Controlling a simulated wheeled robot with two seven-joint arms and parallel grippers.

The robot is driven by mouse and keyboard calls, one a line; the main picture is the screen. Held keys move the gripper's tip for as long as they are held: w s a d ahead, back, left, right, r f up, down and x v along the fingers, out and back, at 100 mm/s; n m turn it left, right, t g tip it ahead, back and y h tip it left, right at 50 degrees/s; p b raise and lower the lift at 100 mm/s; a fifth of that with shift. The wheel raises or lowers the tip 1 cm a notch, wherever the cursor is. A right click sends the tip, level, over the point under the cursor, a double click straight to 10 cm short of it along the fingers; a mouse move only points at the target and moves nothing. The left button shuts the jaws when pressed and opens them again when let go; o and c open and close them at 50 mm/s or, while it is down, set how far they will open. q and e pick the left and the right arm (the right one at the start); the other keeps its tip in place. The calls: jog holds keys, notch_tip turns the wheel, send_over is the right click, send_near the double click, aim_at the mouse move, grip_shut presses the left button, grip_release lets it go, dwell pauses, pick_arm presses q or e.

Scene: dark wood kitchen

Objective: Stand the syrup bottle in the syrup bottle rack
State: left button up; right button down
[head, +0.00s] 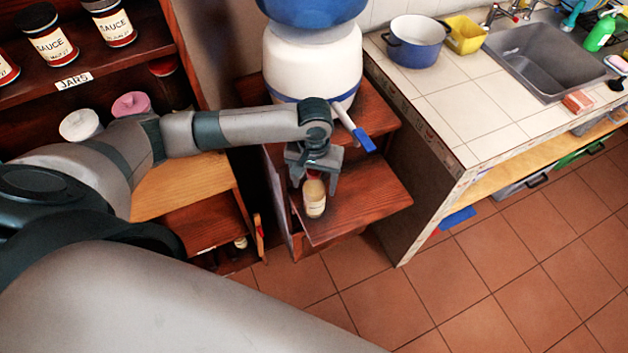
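A small syrup bottle (314,198), pale with a yellowish label, stands upright on the lower dark wood shelf (375,192) under the water dispenser. My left gripper (313,177) points down over it, with its fingers on either side of the bottle's top. The fingers look spread, with slight gaps beside the cap; contact is hard to judge. No syrup bottle rack can be made out for certain. My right gripper is not in view.
A white and blue dispenser (310,60) with a blue-handled tap (362,139) stands just behind my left gripper. A jar shelf (110,55) is at left. A tiled counter (470,105) with a blue pot (415,42) and sink is at right. The tiled floor in front is clear.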

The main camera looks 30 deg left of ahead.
pick_arm(q)
jog(key=shift+r, duration=0.15)
notch_tip(320, 180, up, 11)
jog(key=shift+f+b, duration=0.2)
jog(key=shift+b, duration=1.05)
jog(key=shift+r, duration=0.7)
jog(key=shift+o, duration=0.6)
